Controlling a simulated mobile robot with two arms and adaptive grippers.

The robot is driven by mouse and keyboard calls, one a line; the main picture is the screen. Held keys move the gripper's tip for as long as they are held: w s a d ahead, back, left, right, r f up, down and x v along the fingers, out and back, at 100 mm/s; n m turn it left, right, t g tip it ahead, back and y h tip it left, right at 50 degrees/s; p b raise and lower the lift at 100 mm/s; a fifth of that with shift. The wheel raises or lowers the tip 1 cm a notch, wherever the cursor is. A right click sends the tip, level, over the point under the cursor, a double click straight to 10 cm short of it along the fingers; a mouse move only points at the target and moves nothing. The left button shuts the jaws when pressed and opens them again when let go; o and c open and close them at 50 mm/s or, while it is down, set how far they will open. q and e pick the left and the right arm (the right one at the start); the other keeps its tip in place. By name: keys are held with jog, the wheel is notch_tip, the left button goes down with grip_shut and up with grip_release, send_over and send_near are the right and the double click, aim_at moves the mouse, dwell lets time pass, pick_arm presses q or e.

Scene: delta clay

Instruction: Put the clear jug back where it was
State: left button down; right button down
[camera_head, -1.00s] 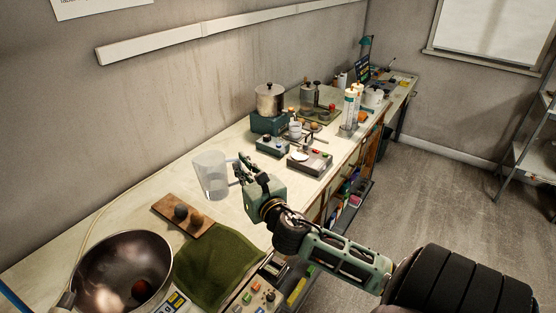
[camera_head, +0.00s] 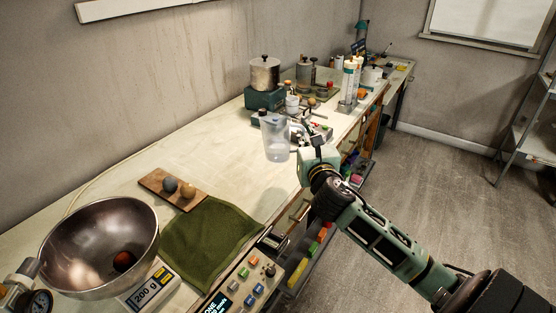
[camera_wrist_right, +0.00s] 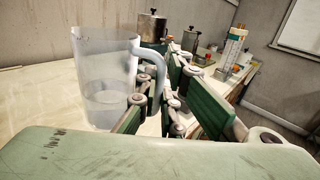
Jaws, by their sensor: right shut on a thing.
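The clear jug (camera_head: 275,140) is see-through and upright over the pale bench, with its handle facing right. It also shows at the left of the right wrist view (camera_wrist_right: 104,80), with a little clear content or a thick base low inside. My right gripper (camera_head: 301,141) is at the jug's right side, shut on the handle. I cannot tell whether the base touches the bench. My left gripper is not in view.
A metal bowl (camera_head: 98,248) with a red ball sits on a scale at front left. A lidded pot (camera_head: 264,75) and several small items crowd the bench behind. Bench left of the jug is clear.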

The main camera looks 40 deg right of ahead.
aim_at(280, 155)
jog(key=w+a+f, duration=0.1)
jog(key=w, duration=0.1)
jog(key=w+a+f, duration=0.1)
jog(key=w, duration=0.1)
jog(key=w+a+f, duration=0.1)
jog(key=w+f, duration=0.1)
jog(key=shift+w+a, duration=0.2)
jog(key=shift+a, duration=0.05)
jog(key=shift+f+b, duration=0.5)
jog(key=shift+f, duration=1.5)
jog(key=shift+f, duration=0.2)
jog(key=c, duration=1.9)
grip_release()
